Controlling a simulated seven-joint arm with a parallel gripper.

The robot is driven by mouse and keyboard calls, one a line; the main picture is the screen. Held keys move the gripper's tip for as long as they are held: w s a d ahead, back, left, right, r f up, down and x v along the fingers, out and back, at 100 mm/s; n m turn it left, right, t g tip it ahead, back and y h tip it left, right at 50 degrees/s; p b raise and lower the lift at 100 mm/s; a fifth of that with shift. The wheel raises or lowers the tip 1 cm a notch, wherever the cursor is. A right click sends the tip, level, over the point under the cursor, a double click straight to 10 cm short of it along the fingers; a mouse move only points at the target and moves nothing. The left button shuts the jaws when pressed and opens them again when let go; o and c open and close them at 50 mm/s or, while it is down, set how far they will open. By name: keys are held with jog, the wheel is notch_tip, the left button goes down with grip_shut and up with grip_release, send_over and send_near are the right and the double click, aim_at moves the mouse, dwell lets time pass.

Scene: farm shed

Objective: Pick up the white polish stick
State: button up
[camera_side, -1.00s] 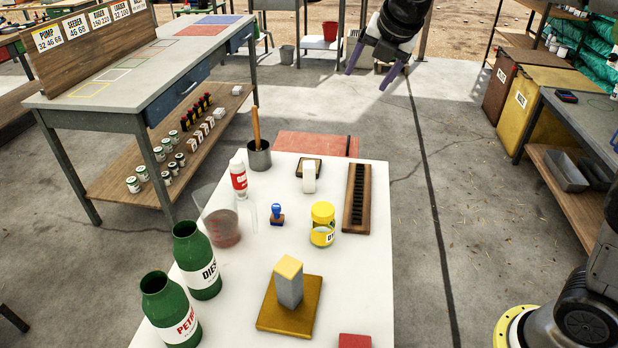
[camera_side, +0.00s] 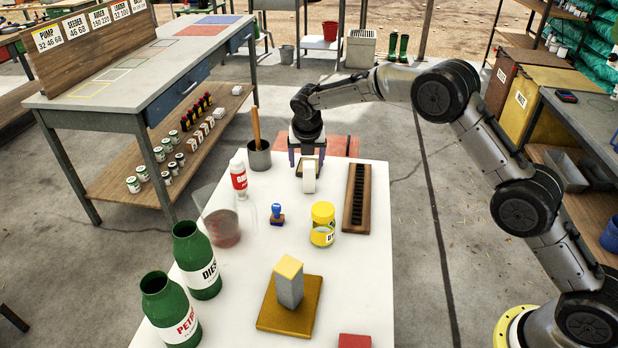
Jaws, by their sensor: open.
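The white polish stick (camera_side: 308,180) looks like a pale upright block at the far end of the white table (camera_side: 347,258). It stands at the front of a small dark-edged tray (camera_side: 322,170). My gripper (camera_side: 308,163) is open, pointing down over the tray, with one purple finger to each side. It is at or just behind the stick's top. I cannot tell whether the fingers are around the stick or still above and behind it. No contact is visible.
A grey cup with a wooden handle (camera_side: 259,157) stands left of my gripper. A slotted wooden rack (camera_side: 357,198) lies to the right. A red-and-white bottle (camera_side: 239,178), blue stamp (camera_side: 277,214) and yellow jar (camera_side: 323,224) stand nearer. Green bottles (camera_side: 197,262) are at front left.

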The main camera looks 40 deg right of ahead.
aim_at(307, 165)
jog(key=x, duration=0.3)
jog(key=shift+w+d, duration=0.1)
jog(key=shift+s+x, duration=0.15)
jog(key=shift+x, duration=1.2)
jog(key=shift+s+x, duration=0.2)
jog(key=shift+x, duration=1.15)
jog(key=shift+d+f, duration=0.1)
jog(key=shift+d, duration=0.1)
grip_shut()
